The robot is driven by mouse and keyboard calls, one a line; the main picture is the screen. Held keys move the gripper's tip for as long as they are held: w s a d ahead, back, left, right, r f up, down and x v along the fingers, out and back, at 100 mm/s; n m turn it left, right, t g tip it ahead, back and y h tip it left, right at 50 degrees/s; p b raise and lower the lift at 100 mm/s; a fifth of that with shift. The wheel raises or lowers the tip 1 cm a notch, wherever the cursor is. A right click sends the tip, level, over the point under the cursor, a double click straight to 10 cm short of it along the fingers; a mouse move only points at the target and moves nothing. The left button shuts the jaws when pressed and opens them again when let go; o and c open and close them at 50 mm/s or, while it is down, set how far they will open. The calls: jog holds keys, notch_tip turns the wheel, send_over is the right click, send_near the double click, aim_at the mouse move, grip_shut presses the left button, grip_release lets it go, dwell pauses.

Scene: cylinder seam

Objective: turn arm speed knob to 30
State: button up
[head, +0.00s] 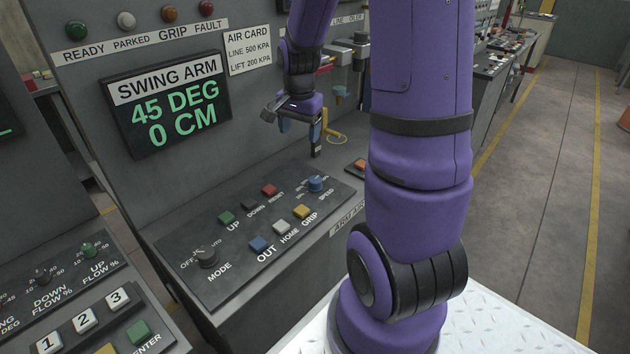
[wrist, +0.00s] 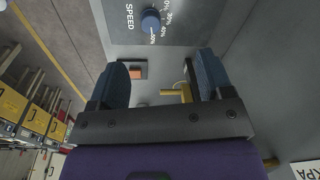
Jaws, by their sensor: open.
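The arm speed knob (head: 315,184) is a small blue knob at the right end of the sloped dark control panel, with "SPEED" printed by it.
The panel also holds a black mode knob (head: 207,257) and several coloured buttons, including a red reset button (head: 269,190) and a yellow grip button (head: 301,212). A display (head: 168,105) reads 45 DEG, 0 CM. An orange button (head: 360,165) and a yellow fitting (head: 334,134) stand near.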

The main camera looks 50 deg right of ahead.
aim_at(315, 179)
jog(key=d+f+m, duration=0.1)
jog(key=d+f, duration=0.1)
jog(key=f, duration=0.1)
jog(key=d+f+m, duration=0.1)
jog(key=f, duration=0.2)
jog(key=d+f+m, duration=0.1)
jog(key=d+f, duration=0.1)
jog(key=shift+w+d+f+m+g, duration=0.1)
jog(key=shift+d+f+m+g, duration=0.2)
jog(key=shift+d+f+g, duration=0.1)
notch_tip(315, 179, down, 10)
jog(key=shift+f, duration=0.2)
jog(key=c, duration=0.9)
